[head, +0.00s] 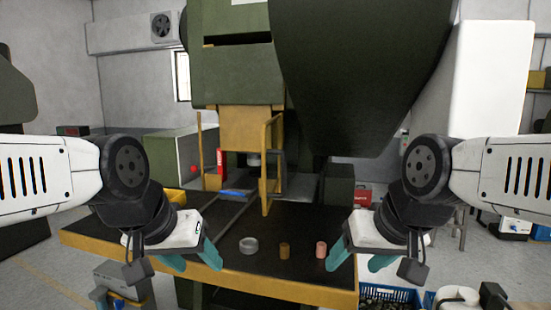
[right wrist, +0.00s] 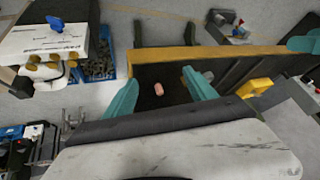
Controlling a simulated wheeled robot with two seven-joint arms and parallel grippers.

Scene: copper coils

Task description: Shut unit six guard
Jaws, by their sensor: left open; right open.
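The green press (head: 236,75) stands at the back centre, with a yellow block (head: 245,128) above its work opening. A yellow-edged upright panel (head: 265,180) stands at the right side of the opening, apparently swung outward; I take it for the guard. The opening looks uncovered in front. No unit number is readable. My left gripper (head: 191,261) is open and empty over the table's front left, well short of the panel. My right gripper (head: 359,261) is open and empty over the front right corner, apart from the panel; its open fingers also show in the right wrist view (right wrist: 160,92).
The black table (head: 215,208) has a yellow edge. A pale ring (head: 248,246), a brown coil (head: 284,251) and a pinkish copper coil (head: 321,249) stand near its front; the copper coil shows in the right wrist view (right wrist: 157,89). A blue crate (head: 388,297) is at lower right.

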